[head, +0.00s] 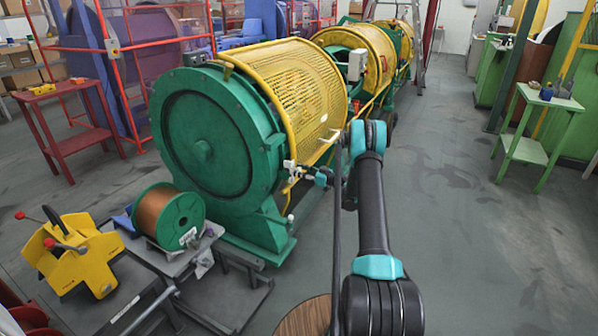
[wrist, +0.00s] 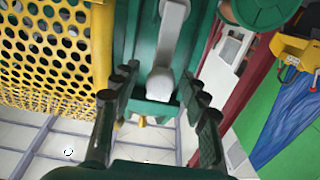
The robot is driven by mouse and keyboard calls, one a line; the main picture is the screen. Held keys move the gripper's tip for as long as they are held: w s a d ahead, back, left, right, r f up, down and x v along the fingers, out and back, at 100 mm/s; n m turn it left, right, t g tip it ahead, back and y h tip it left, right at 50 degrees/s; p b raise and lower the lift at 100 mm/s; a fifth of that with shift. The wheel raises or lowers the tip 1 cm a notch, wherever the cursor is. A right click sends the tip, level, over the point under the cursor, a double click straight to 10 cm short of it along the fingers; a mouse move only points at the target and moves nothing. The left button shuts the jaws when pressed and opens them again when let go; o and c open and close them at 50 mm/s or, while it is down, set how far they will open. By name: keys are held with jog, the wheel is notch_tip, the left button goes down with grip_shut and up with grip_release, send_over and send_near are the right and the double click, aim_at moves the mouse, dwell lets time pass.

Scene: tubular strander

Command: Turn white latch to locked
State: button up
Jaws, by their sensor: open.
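The white latch (wrist: 168,50) is a pale lever with a rounded end in the wrist view, hanging down in the picture over a green machine part. My gripper (wrist: 157,110) is open, with dark fingers to the left and right of the latch's lower end. A gap shows on both sides, and I see no clear contact. In the head view a small white part, which looks like the latch (head: 290,165), sits at the right edge of the green strander housing (head: 190,95). My gripper (head: 305,172) is beside it, small and partly blurred into the background.
A yellow perforated guard (wrist: 50,50) stands close to the left of my fingers in the wrist view; it also covers the strander drum (head: 290,80) in the head view. A cart with a copper spool (head: 160,210) stands at front left. Floor (head: 480,230) to the right is clear.

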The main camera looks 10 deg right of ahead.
grip_shut()
dwell(0.3)
